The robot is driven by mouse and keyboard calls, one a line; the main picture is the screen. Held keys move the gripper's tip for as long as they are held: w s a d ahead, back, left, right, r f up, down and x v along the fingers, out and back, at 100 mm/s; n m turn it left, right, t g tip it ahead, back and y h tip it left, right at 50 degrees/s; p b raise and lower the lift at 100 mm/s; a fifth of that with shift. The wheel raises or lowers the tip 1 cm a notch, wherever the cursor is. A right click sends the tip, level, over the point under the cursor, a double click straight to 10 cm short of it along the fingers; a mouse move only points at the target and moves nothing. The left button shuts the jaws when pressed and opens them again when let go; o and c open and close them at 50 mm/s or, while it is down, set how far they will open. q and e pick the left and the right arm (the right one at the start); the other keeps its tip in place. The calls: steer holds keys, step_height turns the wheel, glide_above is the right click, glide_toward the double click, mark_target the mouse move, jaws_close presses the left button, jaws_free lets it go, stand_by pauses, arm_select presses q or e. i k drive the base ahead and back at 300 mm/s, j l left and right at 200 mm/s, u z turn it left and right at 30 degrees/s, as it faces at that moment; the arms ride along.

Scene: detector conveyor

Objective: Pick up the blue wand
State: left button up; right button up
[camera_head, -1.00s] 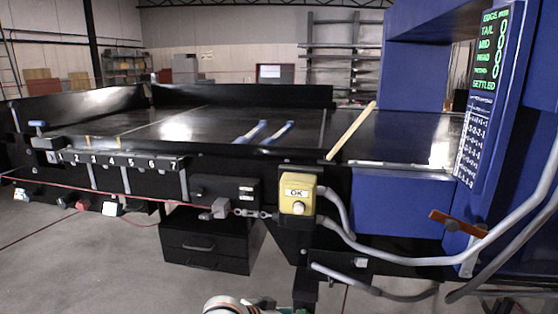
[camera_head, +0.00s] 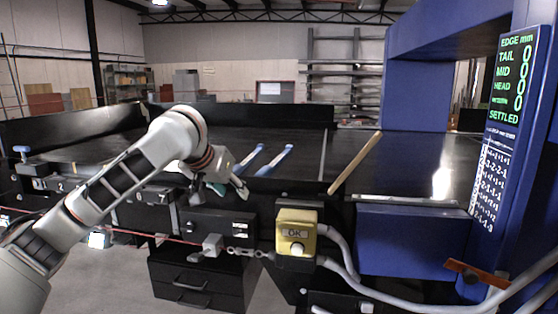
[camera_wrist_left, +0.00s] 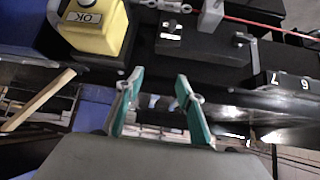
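Two slim blue wands with pale parts lie side by side on the black conveyor bed: a left one (camera_head: 246,161) and a right one (camera_head: 274,160). In the left wrist view, small blue-white ends of the pair (camera_wrist_left: 154,101) show between my fingers. My left gripper (camera_head: 240,189) is at the bed's front edge, just in front of the near ends of the wands. The wrist view shows its two green-lined fingers (camera_wrist_left: 160,76) spread apart with nothing held. My right gripper is not in view.
A yellow OK button box (camera_head: 296,231) hangs on the front below the bed. A wooden stick (camera_head: 355,162) lies right of the wands. A blue arch (camera_head: 412,90) with a green-lit display (camera_head: 512,80) stands at the right. Grey cables (camera_head: 345,245) run low right.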

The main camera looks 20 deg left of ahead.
mark_target(266, 170)
steer(key=i+j, duration=0.15)
steer(key=i, duration=0.45)
steer(key=i+j, duration=0.1)
steer(key=i, duration=0.5)
